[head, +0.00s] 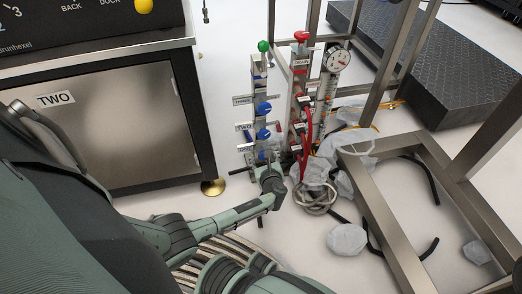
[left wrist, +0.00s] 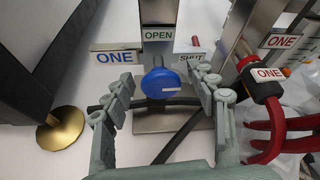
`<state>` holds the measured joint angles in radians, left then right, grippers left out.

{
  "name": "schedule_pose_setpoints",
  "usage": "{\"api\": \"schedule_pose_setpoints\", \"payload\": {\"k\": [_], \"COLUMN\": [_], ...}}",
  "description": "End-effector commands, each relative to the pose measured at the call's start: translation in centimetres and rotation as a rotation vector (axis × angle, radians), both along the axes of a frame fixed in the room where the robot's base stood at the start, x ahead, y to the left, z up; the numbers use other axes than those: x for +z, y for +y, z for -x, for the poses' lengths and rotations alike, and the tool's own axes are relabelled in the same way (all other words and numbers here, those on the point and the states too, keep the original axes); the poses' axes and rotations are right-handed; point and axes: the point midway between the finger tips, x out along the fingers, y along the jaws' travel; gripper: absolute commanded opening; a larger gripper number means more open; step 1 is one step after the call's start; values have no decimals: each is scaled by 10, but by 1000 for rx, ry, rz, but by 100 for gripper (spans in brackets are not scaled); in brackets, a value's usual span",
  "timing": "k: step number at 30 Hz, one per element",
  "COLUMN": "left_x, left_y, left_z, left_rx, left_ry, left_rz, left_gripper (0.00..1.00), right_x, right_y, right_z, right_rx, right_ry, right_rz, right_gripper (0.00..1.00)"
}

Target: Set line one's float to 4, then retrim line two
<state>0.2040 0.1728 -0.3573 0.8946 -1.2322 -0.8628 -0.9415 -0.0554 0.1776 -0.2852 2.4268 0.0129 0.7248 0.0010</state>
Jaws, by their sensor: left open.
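Line one's blue knob (left wrist: 160,83) is on a steel upright, with a ONE plate (left wrist: 115,57) at its left, an OPEN label (left wrist: 157,34) above and a SHUT label (left wrist: 193,56) at its right. In the left wrist view my left gripper (left wrist: 163,76) is open, its fingers on either side of the knob; I cannot tell whether they touch it. In the head view my left gripper (head: 268,172) is low at the panel and partly hides this knob. Line two's blue knob (head: 263,134) is above it, beside a TWO plate. The float scale tube (head: 324,105) stands at the right; its reading is too small to tell.
Line three's blue knob (head: 264,108) and a green ball (head: 263,46) are higher on the panel. A red-handled DRAIN column (head: 300,75) with red hoses and a gauge (head: 336,60) stand right. A cabinet (head: 110,130) is left, a steel frame (head: 395,220) right.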

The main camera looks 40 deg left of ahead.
Motion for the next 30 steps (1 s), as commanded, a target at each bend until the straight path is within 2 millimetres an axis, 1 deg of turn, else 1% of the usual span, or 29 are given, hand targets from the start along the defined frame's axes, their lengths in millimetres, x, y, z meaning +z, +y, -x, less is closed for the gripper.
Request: {"api": "schedule_pose_setpoints", "payload": {"k": [12,14,24,25,30], "left_x": [-1,-1,-1,-1,-1], "left_y": [-2,-2,-1,-1,0], "left_z": [0,0,0,0,0], "left_rx": [0,0,0,0,0], "left_ry": [0,0,0,0,-44], "left_rz": [0,0,0,0,34], "left_gripper": [58,51,9,7,7], "right_x": [1,1,1,1,0], "right_y": [1,1,0,0,0], "right_z": [2,2,2,1,0], "right_rx": [0,0,-1,-1,-2], "right_ry": [-8,-9,-6,-6,-3], "right_rz": [12,12,5,4,0], "right_gripper": [40,40,40,40,40]}}
